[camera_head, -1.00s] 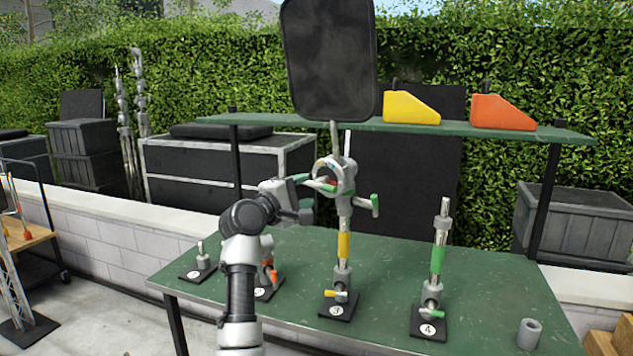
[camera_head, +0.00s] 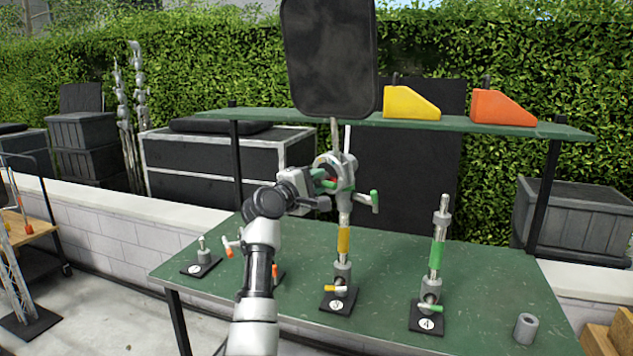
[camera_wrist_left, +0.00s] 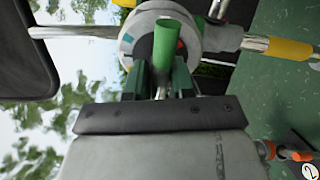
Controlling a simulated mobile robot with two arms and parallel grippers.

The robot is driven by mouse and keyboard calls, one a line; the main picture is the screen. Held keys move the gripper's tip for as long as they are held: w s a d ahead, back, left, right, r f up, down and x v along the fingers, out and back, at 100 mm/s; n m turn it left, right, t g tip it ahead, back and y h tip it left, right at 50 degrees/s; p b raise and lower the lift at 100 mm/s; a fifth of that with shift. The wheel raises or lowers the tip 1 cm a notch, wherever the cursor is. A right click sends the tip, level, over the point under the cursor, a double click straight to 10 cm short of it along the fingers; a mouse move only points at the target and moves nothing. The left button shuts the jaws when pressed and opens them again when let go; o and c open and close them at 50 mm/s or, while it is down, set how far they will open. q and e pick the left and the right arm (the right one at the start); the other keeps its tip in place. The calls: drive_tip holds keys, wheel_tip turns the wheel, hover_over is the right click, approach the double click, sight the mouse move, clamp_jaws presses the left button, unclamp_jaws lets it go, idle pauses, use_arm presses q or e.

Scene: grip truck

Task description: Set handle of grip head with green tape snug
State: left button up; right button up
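The round grey grip head (camera_head: 347,170) sits on top of stand 3 and holds the rod of a black flag (camera_head: 330,60). A green T-handle (camera_head: 374,201) hangs at its right side. My left gripper (camera_head: 322,181) is at the head's left side. In the left wrist view, a green handle (camera_wrist_left: 166,45) lies at the fingertips of my left gripper (camera_wrist_left: 160,80), with a gap showing between the fingers; firm contact cannot be seen. Stand 3 has yellow tape (camera_head: 343,240). Stand 4 has a post with green tape (camera_head: 437,256) and a green-tipped handle (camera_head: 429,308). My right gripper is out of view.
The green table (camera_head: 480,290) carries numbered bases, including base 1 (camera_head: 200,266) at left. A loose grey collar (camera_head: 526,327) stands at front right. A shelf (camera_head: 450,130) behind holds a yellow wedge (camera_head: 410,103) and an orange wedge (camera_head: 502,108). My left arm partly hides stand 2.

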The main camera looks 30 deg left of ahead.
use_arm(q)
clamp_jaws()
drive_tip(key=shift+f, duration=0.1)
drive_tip(key=m+b, duration=0.1)
drive_tip(key=m, duration=0.2)
drive_tip(key=shift+m, duration=0.4)
drive_tip(key=m+b, duration=0.2)
drive_tip(key=m, duration=0.8)
drive_tip(key=shift+b, duration=0.3)
drive_tip(key=shift+m, duration=2.3)
drive_tip(key=o, duration=0.8)
unclamp_jaws()
